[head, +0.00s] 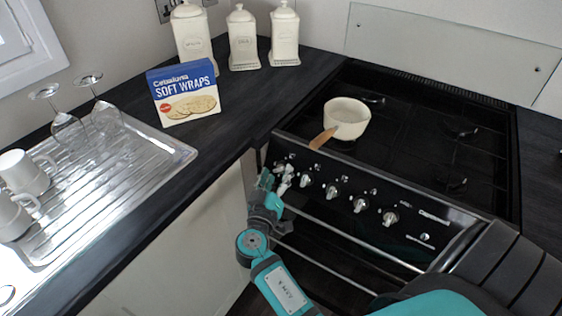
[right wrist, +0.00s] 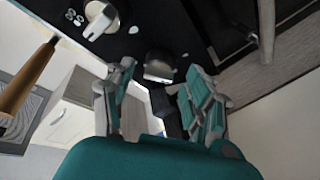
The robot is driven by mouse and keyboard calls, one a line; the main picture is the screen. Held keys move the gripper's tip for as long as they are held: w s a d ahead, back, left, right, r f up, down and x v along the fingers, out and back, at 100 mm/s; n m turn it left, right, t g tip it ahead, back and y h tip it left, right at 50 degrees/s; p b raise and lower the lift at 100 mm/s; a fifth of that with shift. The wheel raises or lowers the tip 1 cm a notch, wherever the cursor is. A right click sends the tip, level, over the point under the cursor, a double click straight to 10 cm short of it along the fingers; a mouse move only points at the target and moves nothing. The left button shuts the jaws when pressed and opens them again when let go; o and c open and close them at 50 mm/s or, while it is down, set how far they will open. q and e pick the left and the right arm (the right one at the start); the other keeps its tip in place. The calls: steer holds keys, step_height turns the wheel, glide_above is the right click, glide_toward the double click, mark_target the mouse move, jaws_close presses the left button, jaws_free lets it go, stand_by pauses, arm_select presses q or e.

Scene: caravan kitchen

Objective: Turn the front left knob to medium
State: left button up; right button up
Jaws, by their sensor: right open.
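The black stove (head: 455,150) has a row of silver knobs along its front panel. The leftmost knob (head: 289,169) is partly covered by my right gripper (head: 275,182). Other knobs, such as the second one (head: 306,180), stand clear to its right. My right gripper is at the left end of the panel, in front of the leftmost knob. In the right wrist view its two teal-and-grey fingers are apart, with a knob (right wrist: 160,68) showing beyond the gap between them. I cannot tell whether they touch it. My left gripper is not in view.
A cream saucepan (head: 347,115) with a wooden handle stands on the hob, its handle towards the knobs. A soft wraps box (head: 185,92), cream canisters (head: 243,38), and a metal drainer (head: 110,165) with mugs and glasses are to the left.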

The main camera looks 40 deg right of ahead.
steer(key=shift+w+d, duration=0.1)
steer(key=shift+c, duration=0.5)
jaws_close()
steer(key=shift+r, duration=0.2)
steer(key=shift+n+y+p, duration=0.5)
steer(key=shift+n+p, duration=0.05)
steer(key=shift+n, duration=0.25)
steer(key=shift+f, duration=0.1)
